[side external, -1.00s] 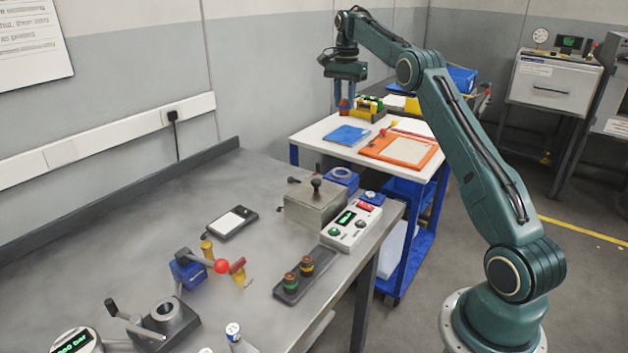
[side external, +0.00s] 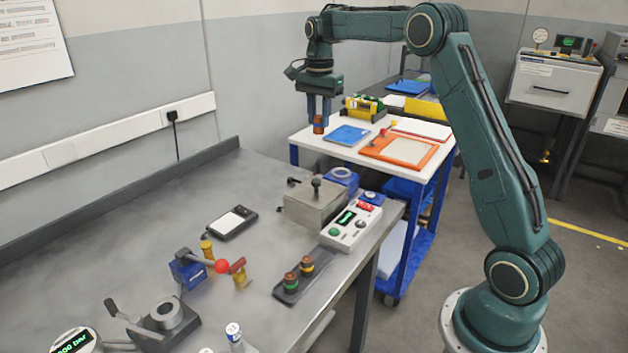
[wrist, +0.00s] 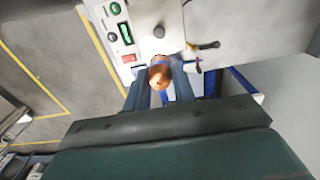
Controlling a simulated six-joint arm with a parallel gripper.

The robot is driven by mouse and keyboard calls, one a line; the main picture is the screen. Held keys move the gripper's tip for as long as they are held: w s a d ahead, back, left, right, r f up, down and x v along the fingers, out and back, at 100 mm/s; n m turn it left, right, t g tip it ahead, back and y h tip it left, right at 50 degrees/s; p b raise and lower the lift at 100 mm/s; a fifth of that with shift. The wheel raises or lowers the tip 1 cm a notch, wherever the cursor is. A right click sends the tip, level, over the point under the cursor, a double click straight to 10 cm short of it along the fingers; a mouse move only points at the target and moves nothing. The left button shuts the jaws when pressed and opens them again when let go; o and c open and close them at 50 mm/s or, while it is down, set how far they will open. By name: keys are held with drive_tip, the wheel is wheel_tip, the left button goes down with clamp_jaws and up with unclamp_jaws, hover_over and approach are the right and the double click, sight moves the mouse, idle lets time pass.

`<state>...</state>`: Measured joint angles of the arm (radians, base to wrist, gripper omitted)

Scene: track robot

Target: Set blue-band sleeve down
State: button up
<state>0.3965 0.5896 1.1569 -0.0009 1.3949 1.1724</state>
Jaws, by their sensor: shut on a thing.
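My gripper (side external: 318,116) is shut on a copper-coloured sleeve (side external: 318,125), held upright between the blue fingertips. It is in the air, in front of the left part of the white-topped trolley in the side view. A dark tray (side external: 290,292) on the grey bench holds two similar sleeves, one with a green band (side external: 291,283) and one with an orange band (side external: 307,266).
The grey bench (side external: 130,225) carries a metal box with a knob (side external: 313,205), a control box (side external: 352,226), a blue ring fixture (side external: 341,178), a red-ball lever (side external: 221,266) and a clamp (side external: 165,318).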

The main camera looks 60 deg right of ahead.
drive_tip(key=s+a+f, duration=0.4)
drive_tip(key=s+a, duration=0.7)
drive_tip(key=a, duration=0.4)
drive_tip(key=shift+s+a+f, duration=0.2)
drive_tip(key=shift+a, duration=0.05)
wheel_tip(320, 180, down, 16)
drive_tip(key=shift+r, duration=0.1)
drive_tip(key=shift+f, duration=2.15)
drive_tip(key=shift+f, duration=0.1)
drive_tip(key=o, duration=1)
drive_tip(key=shift+o, duration=0.2)
